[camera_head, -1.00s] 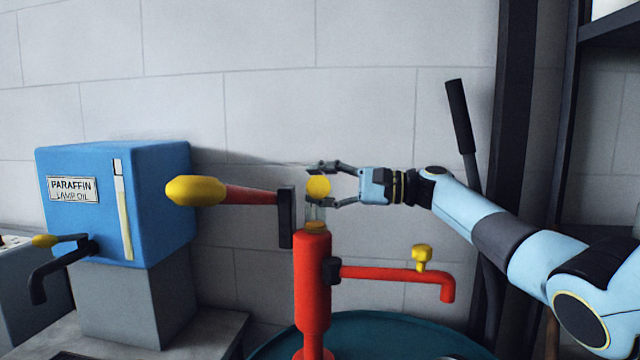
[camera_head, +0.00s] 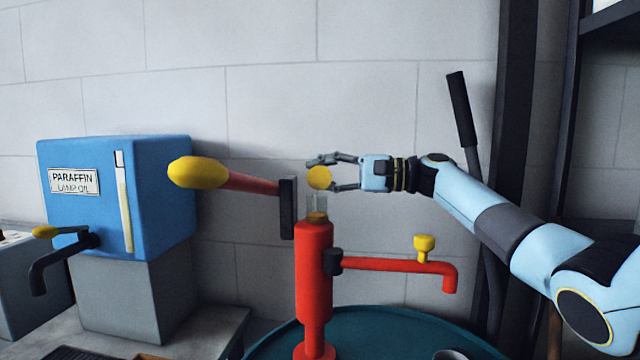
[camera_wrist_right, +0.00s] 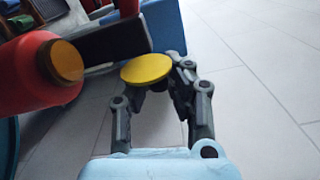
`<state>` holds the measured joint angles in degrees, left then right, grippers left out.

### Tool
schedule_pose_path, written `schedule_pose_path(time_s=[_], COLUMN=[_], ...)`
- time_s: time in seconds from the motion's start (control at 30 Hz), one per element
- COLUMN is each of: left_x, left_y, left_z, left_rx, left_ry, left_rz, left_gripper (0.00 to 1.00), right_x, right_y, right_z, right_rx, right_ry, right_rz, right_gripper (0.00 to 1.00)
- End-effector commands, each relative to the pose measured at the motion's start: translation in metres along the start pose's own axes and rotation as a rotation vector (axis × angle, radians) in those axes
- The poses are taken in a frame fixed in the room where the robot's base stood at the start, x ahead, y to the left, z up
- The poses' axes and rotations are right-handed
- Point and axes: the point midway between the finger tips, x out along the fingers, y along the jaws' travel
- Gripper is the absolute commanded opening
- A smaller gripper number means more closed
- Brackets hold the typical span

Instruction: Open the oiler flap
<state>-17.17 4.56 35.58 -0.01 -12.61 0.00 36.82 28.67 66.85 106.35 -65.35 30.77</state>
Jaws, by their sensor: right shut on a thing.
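A round yellow disc (camera_head: 320,178) stands face-on above a short clear glass section (camera_head: 317,203) at the top of a red pump column (camera_head: 314,270). I take the disc for the flap, but cannot be sure. My right gripper (camera_head: 325,173) reaches in from the right and is shut on the disc. In the right wrist view the disc (camera_wrist_right: 146,69) lies at the tips of my right gripper (camera_wrist_right: 150,85), and part of the far fingertip is hidden by it. My left gripper is not in view.
A red lever with a yellow grip (camera_head: 198,172) juts left from a black bracket (camera_head: 288,209) beside the column. A red spout (camera_head: 400,267) extends right below my arm. A blue paraffin tank (camera_head: 165,200) stands left. A dark lever (camera_head: 461,110) rises behind my right arm.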

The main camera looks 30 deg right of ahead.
Motion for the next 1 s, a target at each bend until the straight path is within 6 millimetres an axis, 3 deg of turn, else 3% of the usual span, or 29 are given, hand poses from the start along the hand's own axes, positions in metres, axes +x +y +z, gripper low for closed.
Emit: schedule_pose_path(time_s=[0.03, 0.23, 0.67, 0.7, 0.9, 1.0], left_x=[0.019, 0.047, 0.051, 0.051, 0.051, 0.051], left_y=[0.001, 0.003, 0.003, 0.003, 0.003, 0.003], left_z=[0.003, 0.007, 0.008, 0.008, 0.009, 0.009], left_rx=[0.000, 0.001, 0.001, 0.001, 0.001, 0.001], left_ry=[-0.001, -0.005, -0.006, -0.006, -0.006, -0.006], left_rz=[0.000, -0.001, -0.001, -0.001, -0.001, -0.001], left_gripper=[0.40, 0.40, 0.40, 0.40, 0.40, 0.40], right_x=[-0.002, -0.002, -0.002, -0.002, -0.002, -0.001], right_y=[0.016, 0.012, 0.005, 0.005, 0.003, 0.002], right_z=[-0.003, 0.002, 0.005, 0.005, 0.006, 0.006], right_rx=[-0.043, -0.210, -0.270, -0.270, -0.271, -0.272], right_ry=[0.006, 0.007, 0.007, 0.007, 0.006, 0.005], right_rz=[0.013, 0.013, 0.015, 0.014, 0.011, 0.009], right_gripper=[0.00, 0.00, 0.00, 0.14, 0.40, 0.41])
